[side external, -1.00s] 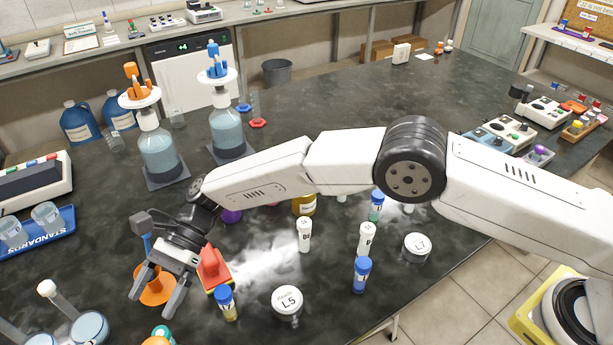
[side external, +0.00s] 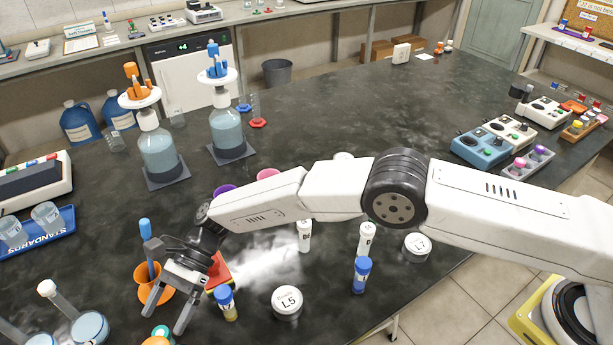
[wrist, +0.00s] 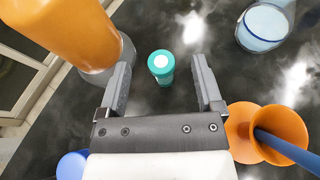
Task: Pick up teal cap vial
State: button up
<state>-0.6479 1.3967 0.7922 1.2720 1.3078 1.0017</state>
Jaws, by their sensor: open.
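The teal cap vial (wrist: 161,65) stands on the dark bench in the wrist view, its cap towards me with a white disc on top. In the side view the vial (side external: 162,333) shows at the bottom edge, partly cut off. My gripper (side external: 166,318) is open and empty, above the bench beside the vial. In the wrist view my gripper (wrist: 164,78) has its fingers spread on either side of the vial's place in the picture, with the vial between and slightly beyond them. I cannot tell the height gap.
An orange funnel (wrist: 282,135) with a blue rod stands close to the right finger. A large orange-topped container (wrist: 65,35) stands close on the left. A flask with pale liquid (wrist: 263,27) is at upper right. A blue-capped vial (side external: 226,302) stands nearby.

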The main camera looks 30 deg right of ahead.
aim_at(160, 333)
jog(key=shift+f, duration=0.1)
jog(key=shift+f, duration=0.55)
jog(key=shift+x, duration=2.5)
jog(key=shift+r, duration=0.1)
grip_shut()
